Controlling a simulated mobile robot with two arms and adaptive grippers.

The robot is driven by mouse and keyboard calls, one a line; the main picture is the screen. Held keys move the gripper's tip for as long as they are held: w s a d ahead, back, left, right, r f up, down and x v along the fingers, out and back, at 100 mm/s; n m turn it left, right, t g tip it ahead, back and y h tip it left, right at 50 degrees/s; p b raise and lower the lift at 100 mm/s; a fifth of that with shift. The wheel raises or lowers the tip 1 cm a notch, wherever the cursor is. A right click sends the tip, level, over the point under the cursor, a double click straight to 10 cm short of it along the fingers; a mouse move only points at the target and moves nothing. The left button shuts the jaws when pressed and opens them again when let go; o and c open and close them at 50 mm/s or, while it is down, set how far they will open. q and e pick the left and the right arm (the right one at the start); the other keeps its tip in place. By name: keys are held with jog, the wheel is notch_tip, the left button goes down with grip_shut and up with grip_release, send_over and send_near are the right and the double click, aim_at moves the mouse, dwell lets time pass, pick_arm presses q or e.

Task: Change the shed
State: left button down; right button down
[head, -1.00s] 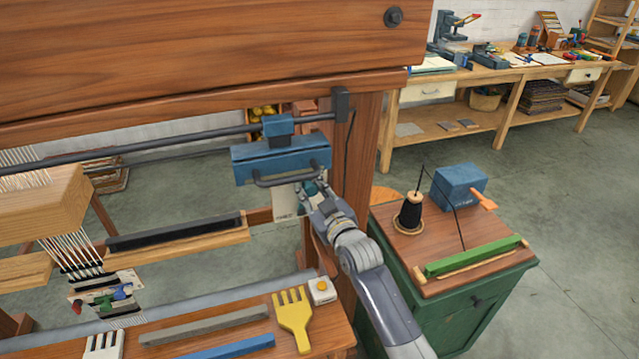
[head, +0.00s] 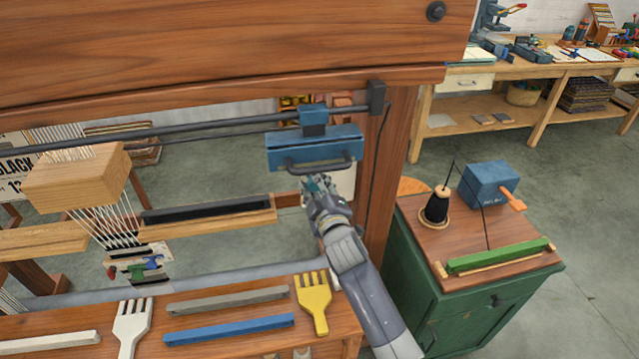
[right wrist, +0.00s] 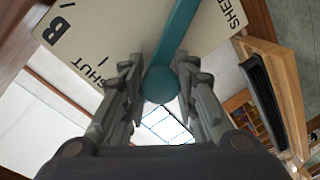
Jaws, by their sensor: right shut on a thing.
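A teal lever with a round knob (right wrist: 161,84) shows in the right wrist view, between my right gripper's fingers. A pale card (right wrist: 108,35) with black lettering, including "SHED" and "SHUT", lies behind it. In the head view my right gripper (head: 318,186) is shut on the lever, below the blue bar with a dark handle (head: 315,150) on the loom. The fingers largely hide the lever there. White heddle cords (head: 115,218) hang under a wooden block (head: 75,180) at the left. My left gripper is out of view.
A yellow comb (head: 313,302), a white comb (head: 132,325) and several bars lie on the loom's front bench. The loom's right post (head: 388,180) stands close to my right arm. A green cabinet (head: 480,305) stands to the right, with a black spool (head: 437,208) on top.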

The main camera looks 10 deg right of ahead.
jog(key=shift+a, duration=0.1)
dwell(0.4)
jog(key=c, duration=1.5)
grip_release()
jog(key=shift+w, duration=0.1)
jog(key=s, duration=0.8)
jog(key=s+d+r, duration=0.1)
jog(key=s, duration=0.3)
jog(key=shift+r, duration=0.1)
